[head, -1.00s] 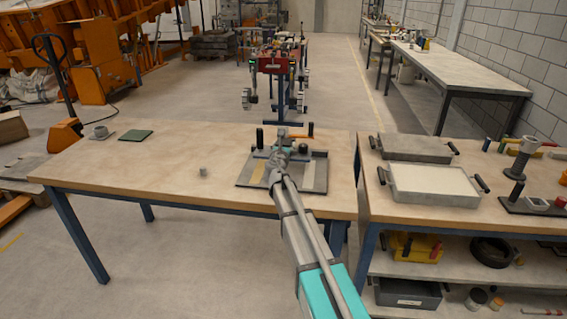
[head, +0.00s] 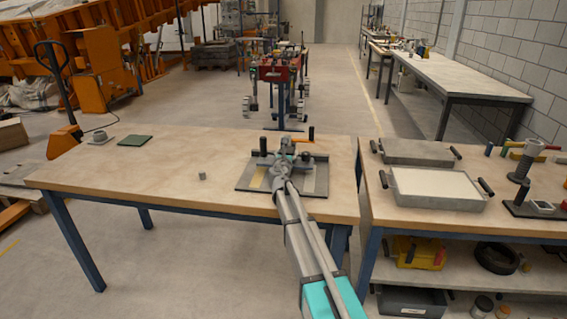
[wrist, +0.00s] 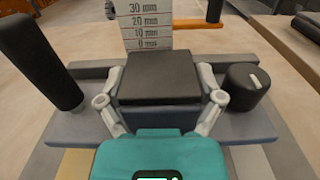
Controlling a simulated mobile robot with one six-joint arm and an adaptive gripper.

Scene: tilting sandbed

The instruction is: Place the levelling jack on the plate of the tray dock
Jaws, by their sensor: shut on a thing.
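My gripper (wrist: 160,103) is shut on a black, square-topped block (wrist: 160,78), which I take to be the levelling jack. Its two grey fingers press the block's left and right sides. The tray dock is the grey plate (head: 251,185) with pale yellow strips on the wooden table. In the wrist view the block is in front of the dock's millimetre scale (wrist: 147,22), between a black post (wrist: 38,60) and a black knob (wrist: 248,86). The block's underside is hidden, so I cannot tell whether it touches the plate. My arm hides the block in the head view.
The right bench holds a sand-filled tray (head: 437,188).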

